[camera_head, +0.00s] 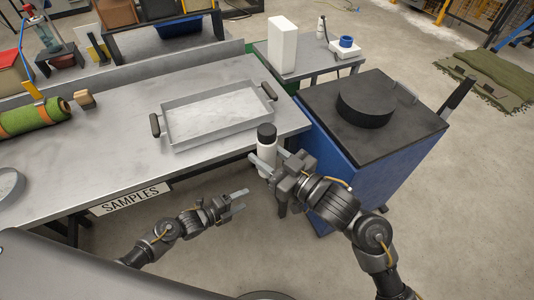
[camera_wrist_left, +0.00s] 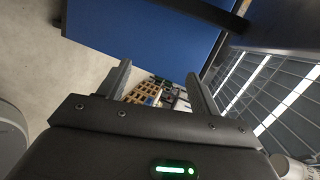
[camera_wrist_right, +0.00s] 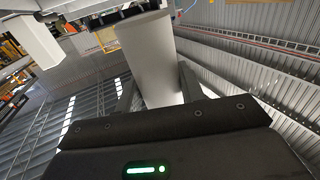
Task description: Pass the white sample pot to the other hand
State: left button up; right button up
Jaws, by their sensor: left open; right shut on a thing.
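The white sample pot (camera_head: 267,155) has a black lid and stands about upright between the fingers of my right gripper (camera_head: 264,165). My right gripper is shut on it, beside the front edge of the table. The pot also fills the middle of the right wrist view (camera_wrist_right: 152,60), between the two fingers. My left gripper (camera_head: 238,200) is open and empty, lower and to the left of the pot, with a gap between them. In the left wrist view its two fingers (camera_wrist_left: 160,85) are apart with nothing between them.
A grey metal tray (camera_head: 170,131) with two black handles lies on the metal table (camera_head: 95,150). A blue cabinet (camera_head: 335,165) with a black round block (camera_head: 365,103) on top stands to the right. A green turf roll (camera_head: 30,118) lies at the left. Floor below the grippers is clear.

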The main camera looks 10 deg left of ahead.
pick_arm(q)
jog(key=s+a+f+n+g+y, duration=0.25)
jog(key=s+f+n, duration=0.4)
jog(key=f, duration=0.35)
jog(key=s+a+f+n+g+y, duration=0.1)
jog(key=s+a+f+n+y, duration=0.3)
jog(key=s+f+n, duration=0.45)
jog(key=s+a+f+n+g+y, duration=0.1)
jog(key=s+f+n+g, duration=0.2)
jog(key=s, duration=0.9)
jog(key=s+f+n+g+y, duration=0.2)
jog(key=s+f+n, duration=0.3)
jog(key=s+f, duration=0.4)
jog(key=s+g, duration=0.1)
jog(key=s, duration=0.3)
jog(key=shift+s+a+f+g, duration=0.15)
jog(key=shift+a+f+g, duration=0.05)
jog(key=shift+a+g, duration=0.15)
